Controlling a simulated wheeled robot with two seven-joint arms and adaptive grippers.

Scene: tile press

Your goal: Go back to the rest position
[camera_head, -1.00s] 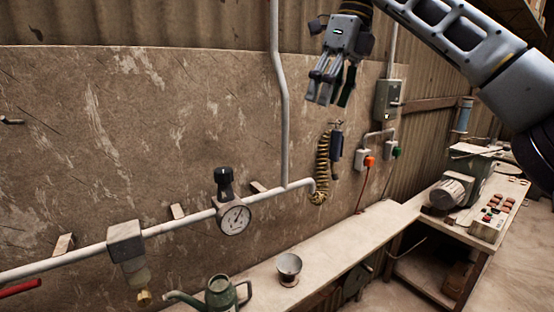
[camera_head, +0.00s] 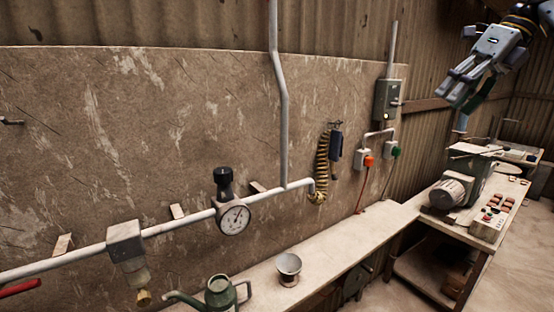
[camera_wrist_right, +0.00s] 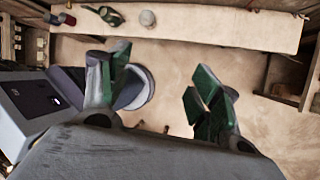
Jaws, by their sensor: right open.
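My right gripper (camera_head: 463,88) is at the upper right in the head view, raised above the press bench and clear of everything near it. Its fingers point down and to the left. In the right wrist view its two green-padded fingers (camera_wrist_right: 165,95) stand apart with nothing between them, so it is open and empty. My left gripper is not in view.
A bench (camera_head: 335,252) along the wall holds a metal cup (camera_head: 288,268) and a green watering can (camera_head: 219,293). A pressure gauge (camera_head: 235,218) sits on the wall pipe. A motor and press (camera_head: 452,190) stand on the right bench. Air around my right gripper is free.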

